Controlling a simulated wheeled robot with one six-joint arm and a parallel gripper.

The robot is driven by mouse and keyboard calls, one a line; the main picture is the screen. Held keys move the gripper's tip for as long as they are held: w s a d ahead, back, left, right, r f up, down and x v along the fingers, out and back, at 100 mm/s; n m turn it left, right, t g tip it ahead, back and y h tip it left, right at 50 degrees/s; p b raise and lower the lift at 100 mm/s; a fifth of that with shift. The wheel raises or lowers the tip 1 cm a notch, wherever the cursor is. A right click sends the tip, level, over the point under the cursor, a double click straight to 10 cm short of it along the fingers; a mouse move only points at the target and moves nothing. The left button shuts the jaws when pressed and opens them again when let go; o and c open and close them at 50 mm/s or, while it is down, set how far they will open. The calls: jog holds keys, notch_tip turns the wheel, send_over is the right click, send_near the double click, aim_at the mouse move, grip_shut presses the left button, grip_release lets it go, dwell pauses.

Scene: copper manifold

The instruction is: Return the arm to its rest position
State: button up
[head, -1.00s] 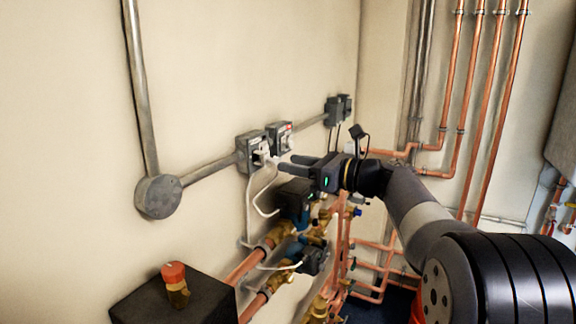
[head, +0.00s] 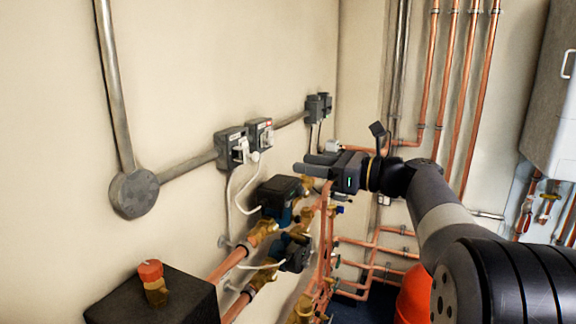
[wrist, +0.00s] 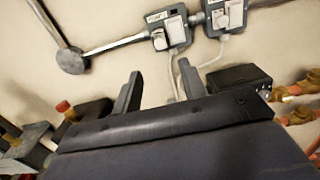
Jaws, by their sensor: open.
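My gripper (head: 306,165) is open and empty in the head view, its fingers pointing left toward the wall. It stands clear of the grey switch boxes, with a gap between the fingertips and the near switch box (head: 233,148). In the wrist view my gripper (wrist: 160,90) shows two spread fingers with nothing between them. The near switch box (wrist: 168,28) with its white plug is beyond the fingers there, and the second switch box (wrist: 225,14) is to its right.
Brass valves with dark actuators (head: 280,195) and copper pipes (head: 330,235) lie below my gripper. A black box (head: 185,300) with a red-capped valve (head: 152,280) stands at lower left. A white boiler (head: 552,95) hangs at right. Open air lies between gripper and wall.

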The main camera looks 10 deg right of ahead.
aim_at(257, 156)
jog(key=p+x, duration=0.2)
jog(key=x, duration=1.1)
jog(key=shift+a, duration=0.1)
